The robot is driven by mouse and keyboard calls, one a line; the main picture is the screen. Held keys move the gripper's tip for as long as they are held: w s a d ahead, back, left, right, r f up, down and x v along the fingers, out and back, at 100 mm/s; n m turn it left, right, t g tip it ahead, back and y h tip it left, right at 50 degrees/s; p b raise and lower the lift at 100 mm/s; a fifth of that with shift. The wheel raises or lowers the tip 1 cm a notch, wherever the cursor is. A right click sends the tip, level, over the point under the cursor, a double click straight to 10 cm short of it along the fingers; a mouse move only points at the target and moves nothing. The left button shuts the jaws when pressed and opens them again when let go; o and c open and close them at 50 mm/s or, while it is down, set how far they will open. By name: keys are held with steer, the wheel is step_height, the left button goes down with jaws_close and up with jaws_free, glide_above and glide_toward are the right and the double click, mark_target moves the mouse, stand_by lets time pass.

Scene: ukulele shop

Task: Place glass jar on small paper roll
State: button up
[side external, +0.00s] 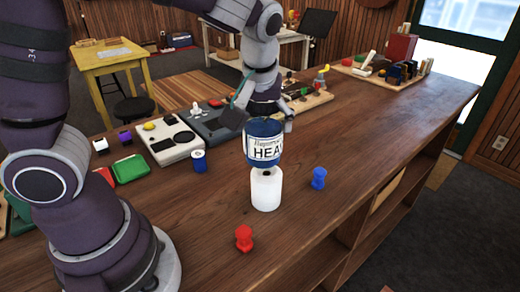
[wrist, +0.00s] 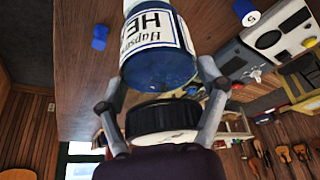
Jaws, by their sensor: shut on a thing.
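The glass jar (side external: 264,150) is blue with a white label and dark lettering. My gripper (side external: 262,119) is shut on it from above. In the wrist view the jar (wrist: 158,50) lies between the two fingers of the gripper (wrist: 160,88), with its black lid (wrist: 165,118) towards the palm. A white cylinder (side external: 266,190), seemingly the small paper roll, stands upright on the wooden table directly below the jar. The jar's bottom is at or just above its top; I cannot tell whether they touch. A bit of white shows past the jar in the wrist view (wrist: 131,5).
A red piece (side external: 244,238) and a blue piece (side external: 318,178) stand near the white cylinder. A blue spool-like item (side external: 199,161) and boxy devices (side external: 170,138) are to the left. A wooden tray (side external: 305,103) with small parts lies behind. The tabletop (side external: 390,130) at right is clear.

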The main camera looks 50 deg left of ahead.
mark_target(267, 140)
steer(key=shift+w+f, duration=0.25)
steer(key=shift+f, duration=0.65)
steer(key=shift+w+f, duration=0.25)
steer(key=shift+f, duration=0.65)
steer(key=shift+f, duration=0.1)
steer(key=o, duration=1.2)
steer(key=shift+o, duration=0.2)
